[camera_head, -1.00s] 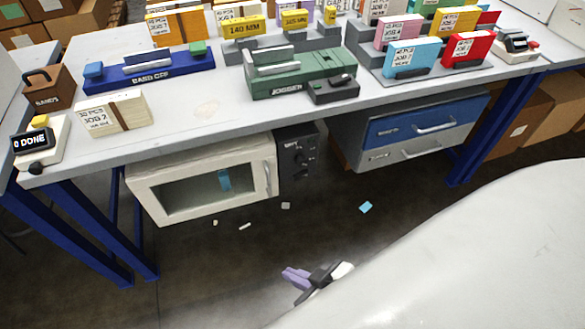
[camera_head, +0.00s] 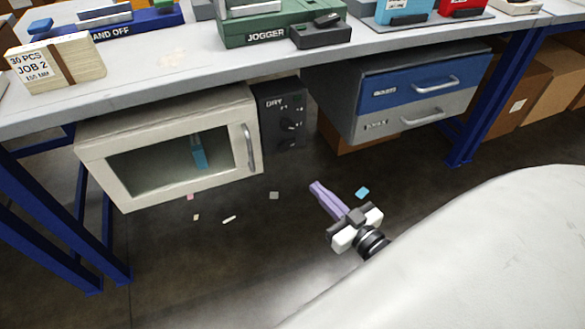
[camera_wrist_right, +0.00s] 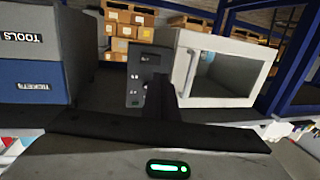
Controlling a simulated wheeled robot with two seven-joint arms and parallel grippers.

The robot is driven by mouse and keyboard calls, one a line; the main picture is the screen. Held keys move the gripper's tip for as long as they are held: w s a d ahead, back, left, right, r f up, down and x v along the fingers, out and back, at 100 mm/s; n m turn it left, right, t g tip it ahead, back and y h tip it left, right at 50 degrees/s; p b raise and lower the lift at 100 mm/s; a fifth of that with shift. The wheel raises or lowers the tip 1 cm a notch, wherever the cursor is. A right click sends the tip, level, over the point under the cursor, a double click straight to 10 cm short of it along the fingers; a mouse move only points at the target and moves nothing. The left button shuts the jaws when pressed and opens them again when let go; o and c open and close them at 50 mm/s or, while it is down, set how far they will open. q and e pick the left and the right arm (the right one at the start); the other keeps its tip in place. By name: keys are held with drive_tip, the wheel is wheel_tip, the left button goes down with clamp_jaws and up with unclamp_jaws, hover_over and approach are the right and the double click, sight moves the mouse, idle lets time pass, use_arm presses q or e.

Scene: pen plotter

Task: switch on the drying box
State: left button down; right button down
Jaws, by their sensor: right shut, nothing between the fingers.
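The drying box (camera_head: 90,160) is a white cabinet with a glass door and a metal handle, hung under the bench. A light blue piece (camera_head: 199,155) shows behind the glass. A dark control panel (camera_head: 270,122) marked DRY, with small knobs or switches, adjoins the box's right side. In the right wrist view, the panel (camera_wrist_right: 134,88) stands left of the white box (camera_wrist_right: 182,65). My right gripper (camera_head: 315,187) has its lavender fingers together and empty. In the head view it appears below and right of the panel, apart from it. My left gripper is not in view.
A blue and grey drawer unit (camera_head: 372,120) hangs right of the panel. The bench top (camera_head: 150,90) overhangs both. Blue table legs (camera_head: 485,100) stand at the sides. Small scraps, including a blue one (camera_head: 362,193), lie on the floor. Open space lies below the panel.

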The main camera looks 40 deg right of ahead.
sight(285, 147)
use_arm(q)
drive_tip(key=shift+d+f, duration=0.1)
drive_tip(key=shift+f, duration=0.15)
use_arm(e)
drive_tip(key=shift+w+d+r+t, duration=0.1)
drive_tip(key=shift+w+d+t, duration=0.15)
drive_tip(key=shift+d, duration=0.4)
